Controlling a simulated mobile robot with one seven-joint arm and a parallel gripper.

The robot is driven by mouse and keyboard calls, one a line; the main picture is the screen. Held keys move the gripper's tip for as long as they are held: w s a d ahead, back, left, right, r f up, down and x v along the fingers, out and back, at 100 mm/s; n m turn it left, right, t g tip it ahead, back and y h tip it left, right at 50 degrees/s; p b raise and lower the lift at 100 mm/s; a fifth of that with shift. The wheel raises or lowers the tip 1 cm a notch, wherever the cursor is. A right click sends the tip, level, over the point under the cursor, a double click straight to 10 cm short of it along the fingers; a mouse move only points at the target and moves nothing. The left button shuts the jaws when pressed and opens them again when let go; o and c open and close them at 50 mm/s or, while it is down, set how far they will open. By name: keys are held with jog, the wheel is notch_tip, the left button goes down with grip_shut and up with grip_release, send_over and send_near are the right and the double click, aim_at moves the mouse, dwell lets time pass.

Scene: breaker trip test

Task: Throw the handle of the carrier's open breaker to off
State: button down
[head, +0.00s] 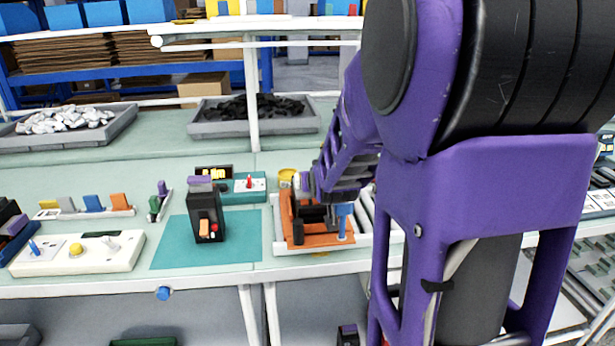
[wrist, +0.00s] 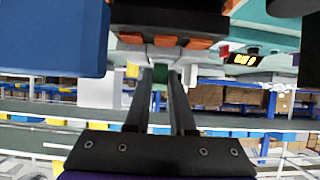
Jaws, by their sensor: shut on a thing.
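The orange carrier (head: 322,240) sits in a white tray on the bench, with black breaker parts and a blue block (head: 345,222) on it. My gripper (head: 312,200) is low over the carrier, and my arm hides much of it. In the wrist view my gripper (wrist: 165,62) has its two dark fingers close together, with grey tips against orange pieces (wrist: 200,43) under a black body (wrist: 168,18). It is shut on a small part there, seemingly the breaker's handle. The exact grip and the handle's position are hidden.
Left of the carrier, another black breaker (head: 206,215) with an orange switch stands on a teal mat (head: 170,250). Behind it are a teal box (head: 243,190) with a red lever and a lit display (head: 213,172). A cream control panel (head: 100,258) lies farther left.

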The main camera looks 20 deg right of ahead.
dwell(0.3)
jog(key=c, duration=0.8)
grip_release()
jog(key=shift+o, duration=0.2)
jog(key=shift+r, duration=0.1)
